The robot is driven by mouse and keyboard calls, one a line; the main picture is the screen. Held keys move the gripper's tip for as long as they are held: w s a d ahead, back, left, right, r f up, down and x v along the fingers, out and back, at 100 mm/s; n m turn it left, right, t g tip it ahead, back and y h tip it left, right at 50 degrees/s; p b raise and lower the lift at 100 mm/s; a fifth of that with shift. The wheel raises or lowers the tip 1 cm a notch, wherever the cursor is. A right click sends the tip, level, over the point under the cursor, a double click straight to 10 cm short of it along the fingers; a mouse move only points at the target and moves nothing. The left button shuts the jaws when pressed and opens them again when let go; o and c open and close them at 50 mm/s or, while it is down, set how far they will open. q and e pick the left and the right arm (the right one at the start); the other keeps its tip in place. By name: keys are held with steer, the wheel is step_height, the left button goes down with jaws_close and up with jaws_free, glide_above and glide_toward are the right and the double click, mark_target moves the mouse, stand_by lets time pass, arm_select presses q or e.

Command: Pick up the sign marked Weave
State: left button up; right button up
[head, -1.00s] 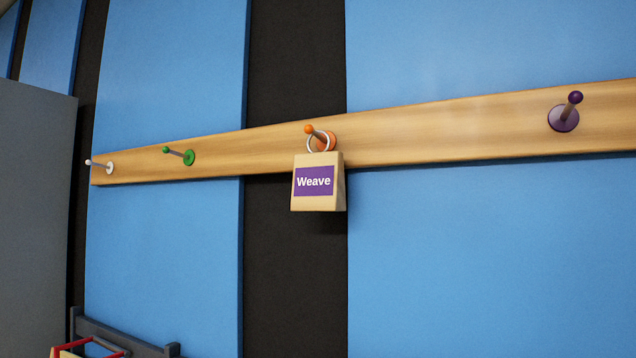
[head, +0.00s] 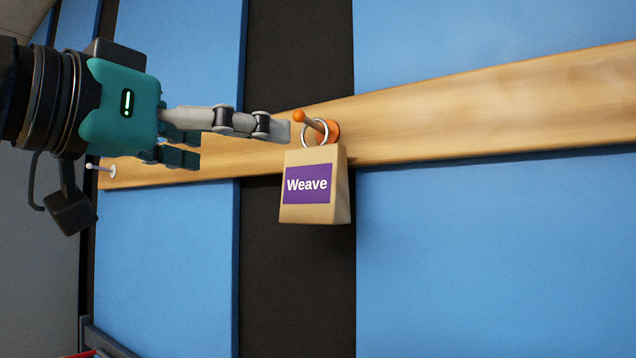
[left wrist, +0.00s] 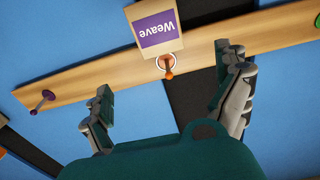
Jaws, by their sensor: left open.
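The Weave sign (head: 312,210) is a tan wooden block with a purple label. It hangs by a white ring (head: 308,133) from the orange peg (head: 310,121) on the wooden rail. In the left wrist view the sign (left wrist: 150,12) appears upside down at the top, with its ring around the orange peg (left wrist: 167,73). My left gripper (head: 240,135) has come in from the left, just left of the ring and peg. It is open and empty; in the left wrist view its fingers (left wrist: 164,72) stand apart on either side of the peg and ring. My right gripper is not in view.
The wooden rail (head: 460,112) runs across blue panels (head: 480,250) and a dark strip (head: 265,270). A purple peg (left wrist: 46,98) shows in the left wrist view. The space below the sign is clear.

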arm_select(q)
steer(key=p, duration=0.2)
glide_toward(309, 158)
steer(key=x, duration=0.3)
steer(key=p+x, duration=0.1)
steer(key=x, duration=0.2)
steer(key=shift+d+f, duration=0.1)
steer(key=shift+d, duration=0.15)
steer(key=shift+w+d+r+p, duration=0.1)
steer(key=shift+w+r+p, duration=0.15)
steer(key=shift+p, duration=0.2)
steer(key=p+x, duration=0.2)
steer(key=x, duration=0.2)
steer(key=shift+w, duration=0.3)
steer(key=shift+w+d+f, duration=0.1)
steer(key=c, duration=1.1)
steer(key=shift+c, duration=0.2)
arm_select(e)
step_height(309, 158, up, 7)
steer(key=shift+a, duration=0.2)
